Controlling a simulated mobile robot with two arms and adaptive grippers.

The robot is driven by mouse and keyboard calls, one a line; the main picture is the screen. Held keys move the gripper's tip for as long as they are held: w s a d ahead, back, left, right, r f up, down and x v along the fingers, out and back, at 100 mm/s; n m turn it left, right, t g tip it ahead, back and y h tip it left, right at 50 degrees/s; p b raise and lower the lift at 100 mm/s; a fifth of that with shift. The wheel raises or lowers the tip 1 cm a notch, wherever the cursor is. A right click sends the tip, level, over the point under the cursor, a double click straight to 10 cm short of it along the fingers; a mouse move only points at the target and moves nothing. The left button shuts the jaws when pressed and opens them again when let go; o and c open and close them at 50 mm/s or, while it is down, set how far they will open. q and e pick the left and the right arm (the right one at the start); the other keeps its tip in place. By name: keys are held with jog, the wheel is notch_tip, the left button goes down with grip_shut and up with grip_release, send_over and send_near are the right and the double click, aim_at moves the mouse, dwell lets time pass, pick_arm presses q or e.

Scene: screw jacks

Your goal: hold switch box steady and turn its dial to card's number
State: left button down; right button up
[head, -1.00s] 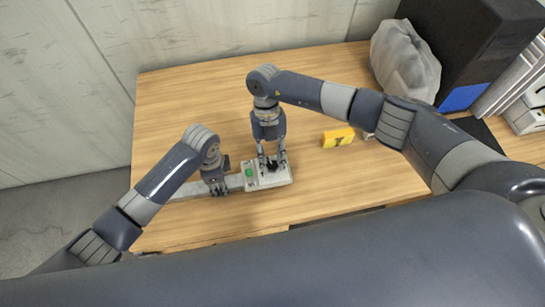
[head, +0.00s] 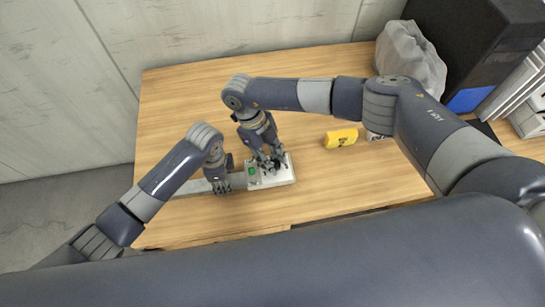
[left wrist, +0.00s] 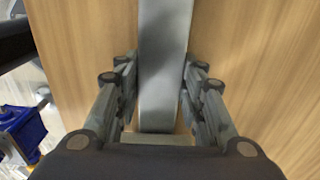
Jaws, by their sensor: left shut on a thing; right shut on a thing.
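The pale grey switch box (head: 284,179) lies on the wooden table, with a green patch (head: 252,171) on its top. A flat grey bar (head: 192,189) runs out from its left side. My left gripper (head: 222,188) is shut on this bar beside the box. In the left wrist view the bar (left wrist: 163,75) passes between both fingers. My right gripper (head: 270,164) reaches down, tilted, and is shut on the dark dial on the box top. The fingers mostly hide the dial and its setting. A small white piece with dark marks (head: 376,135), perhaps the card, is partly hidden by my right arm.
A yellow block with a dark mark (head: 341,138) lies right of the box. A grey bag (head: 411,60), a black case (head: 470,45) and white stacked items (head: 520,85) crowd the right back. The table's left back (head: 180,110) is clear.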

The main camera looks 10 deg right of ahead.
jog(key=shift+n, duration=0.3)
jog(key=o, duration=1.1)
jog(key=shift+c, duration=0.2)
jog(key=v, duration=1.2)
jog(key=shift+s+a, duration=0.1)
jog(key=shift+s, duration=0.05)
pick_arm(q)
jog(key=c, duration=1)
grip_release()
